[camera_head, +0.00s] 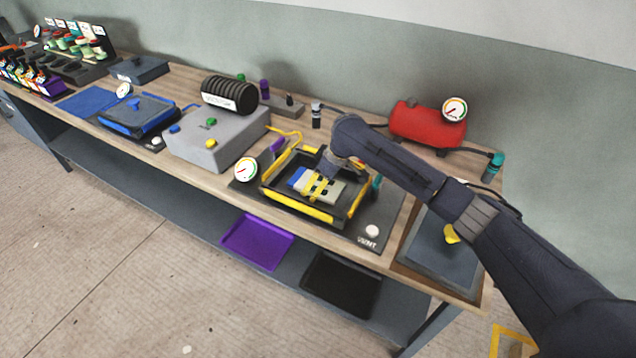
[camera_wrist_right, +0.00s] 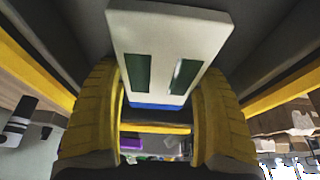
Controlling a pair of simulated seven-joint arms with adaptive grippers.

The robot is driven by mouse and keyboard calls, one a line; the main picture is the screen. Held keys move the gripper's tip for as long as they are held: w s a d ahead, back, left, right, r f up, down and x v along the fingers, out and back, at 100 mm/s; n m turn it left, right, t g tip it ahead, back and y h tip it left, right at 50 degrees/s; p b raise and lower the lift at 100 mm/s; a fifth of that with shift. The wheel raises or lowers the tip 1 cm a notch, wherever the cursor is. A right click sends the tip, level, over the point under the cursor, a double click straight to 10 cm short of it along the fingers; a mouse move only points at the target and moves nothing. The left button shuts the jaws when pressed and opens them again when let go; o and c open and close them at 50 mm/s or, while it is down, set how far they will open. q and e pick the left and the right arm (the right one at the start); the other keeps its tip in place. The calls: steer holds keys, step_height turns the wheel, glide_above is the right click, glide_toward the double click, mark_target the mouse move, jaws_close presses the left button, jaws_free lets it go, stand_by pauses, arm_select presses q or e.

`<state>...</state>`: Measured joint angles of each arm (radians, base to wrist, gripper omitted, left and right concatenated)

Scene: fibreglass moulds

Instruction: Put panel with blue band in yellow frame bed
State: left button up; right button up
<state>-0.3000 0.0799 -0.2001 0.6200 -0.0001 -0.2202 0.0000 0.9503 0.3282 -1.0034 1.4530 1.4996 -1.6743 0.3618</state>
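The panel (camera_head: 335,188) is pale with a blue band (camera_head: 298,177) at its left end. It is over the inside of the yellow frame bed (camera_head: 297,212), a dark bed with yellow rails; whether it touches the floor there I cannot tell. My right gripper (camera_head: 318,187) reaches in from the right, its yellow fingers at the panel. In the right wrist view the panel (camera_wrist_right: 165,32), with two dark green windows and a blue edge, sits between the fingers of the right gripper (camera_wrist_right: 158,120), which meet its sides. Part of the panel is hidden. My left gripper is out of view.
A gauge (camera_head: 246,168) and a white vent button (camera_head: 372,231) flank the bed. A grey box (camera_head: 215,138) with a black ribbed roll stands left, a red tank (camera_head: 428,124) behind. A blue-framed bed (camera_head: 140,113) is farther left. Trays lie on the lower shelf.

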steer(key=o, duration=0.4)
steer(key=shift+o, duration=0.2)
steer(key=v, duration=1.2)
steer(key=shift+s+r, duration=0.1)
steer(key=shift+r, duration=0.05)
